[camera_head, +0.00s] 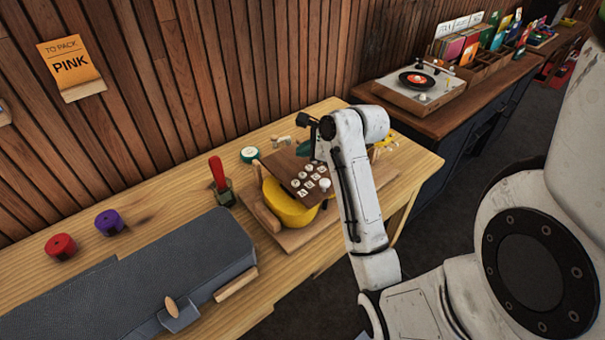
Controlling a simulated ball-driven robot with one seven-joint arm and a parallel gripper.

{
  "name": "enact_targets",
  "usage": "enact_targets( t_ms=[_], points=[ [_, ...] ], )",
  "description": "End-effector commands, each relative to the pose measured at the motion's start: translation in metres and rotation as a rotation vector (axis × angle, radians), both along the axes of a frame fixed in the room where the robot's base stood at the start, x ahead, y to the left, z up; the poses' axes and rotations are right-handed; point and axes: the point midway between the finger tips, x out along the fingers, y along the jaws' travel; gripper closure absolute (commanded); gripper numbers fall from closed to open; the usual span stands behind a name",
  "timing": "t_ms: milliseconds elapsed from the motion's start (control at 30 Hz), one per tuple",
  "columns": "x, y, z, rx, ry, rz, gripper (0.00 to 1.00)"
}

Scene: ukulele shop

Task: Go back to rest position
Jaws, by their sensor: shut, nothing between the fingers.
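My gripper (313,134) is the small dark part at the end of my white arm, in the upper middle of the head view. It is shut and holds nothing. It hangs above the wooden workbench (190,200), close to the back edge of a dark brown board (283,166) with several white lettered buttons. I cannot tell whether it touches the board. My arm hides part of the bench behind it.
The board rests on a yellow rounded body (285,208). A turntable (421,82) stands on the counter behind right. An orange "PINK" note (71,66) hangs on the wall.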

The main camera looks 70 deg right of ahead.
Motion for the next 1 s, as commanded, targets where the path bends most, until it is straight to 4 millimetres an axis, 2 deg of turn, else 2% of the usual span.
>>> enact_targets(
  t_ms=[367, 467, 567, 667, 767, 900, 1000],
  points=[
    [0.000, 0.000, 0.000, -0.001, 0.001, 0.002, 1.00],
    [0.005, 0.011, -0.007, -0.017, 0.023, 0.047, 1.00],
    [0.014, 0.041, -0.024, -0.075, 0.085, 0.179, 1.00],
    [0.022, 0.088, -0.051, -0.174, 0.182, 0.400, 1.00],
    [0.021, 0.140, -0.077, -0.295, 0.282, 0.670, 1.00],
    [0.005, 0.204, -0.110, -0.466, 0.404, 1.064, 1.00],
    [-0.016, 0.243, -0.129, -0.591, 0.475, 1.359, 1.00]
  ],
)
